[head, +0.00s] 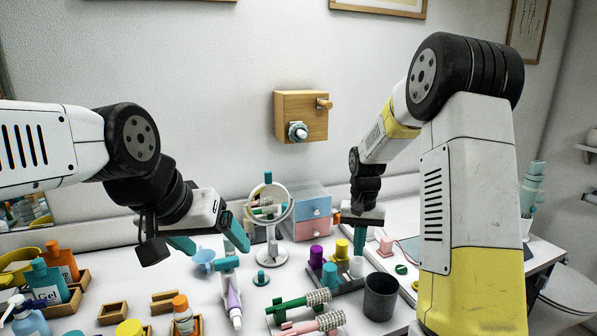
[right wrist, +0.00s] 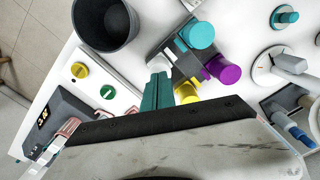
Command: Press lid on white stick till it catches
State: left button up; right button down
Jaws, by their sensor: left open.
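The white stick (head: 356,267) stands upright in a dark grey holder (head: 347,282), beside teal, purple and yellow sticks. In the right wrist view the white stick (right wrist: 158,63) shows just past my finger tips. I cannot tell the lid apart from the stick. My right gripper (head: 359,250) points down over the holder, with its teal fingers together and nothing visible between them; they also show in the right wrist view (right wrist: 158,78). I cannot tell if they touch the stick. My left gripper (head: 214,249) is open and empty, above the left-middle of the table.
A dark cup (head: 381,296) stands right of the holder. A round mirror (head: 268,204) and a small drawer box (head: 308,217) stand behind. Bottles and wooden trays crowd the left.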

jog(key=shift+f, duration=0.7)
dwell(0.4)
jog(key=shift+r, duration=3.5)
jog(key=shift+r, duration=0.1)
